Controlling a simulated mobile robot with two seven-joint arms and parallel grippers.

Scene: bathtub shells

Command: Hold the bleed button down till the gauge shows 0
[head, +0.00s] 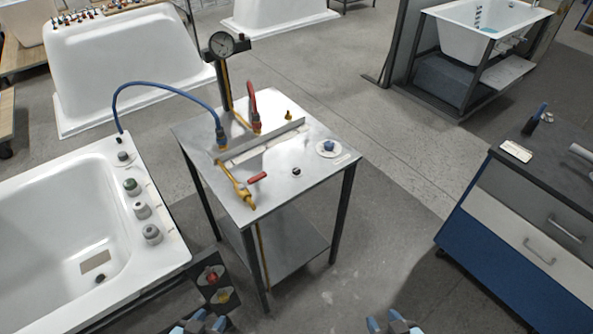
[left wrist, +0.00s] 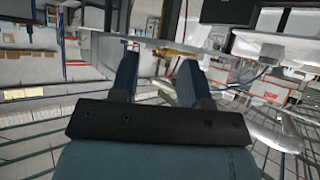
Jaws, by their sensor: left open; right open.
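I cannot tell which is the bleed button. My left gripper (head: 200,322) and right gripper (head: 393,322) show at the bottom edge, both open and well short of the tabletop. In the left wrist view, the left fingers (left wrist: 155,70) are apart with nothing between them.
A blue hose (head: 165,87) arches from the white bathtub (head: 70,215) on the left to the table. A red-handled valve (head: 257,177) and yellow pipe stand on the tabletop. A blue-and-white drawer cabinet (head: 525,220) is at right. Grey floor is clear between table and cabinet.

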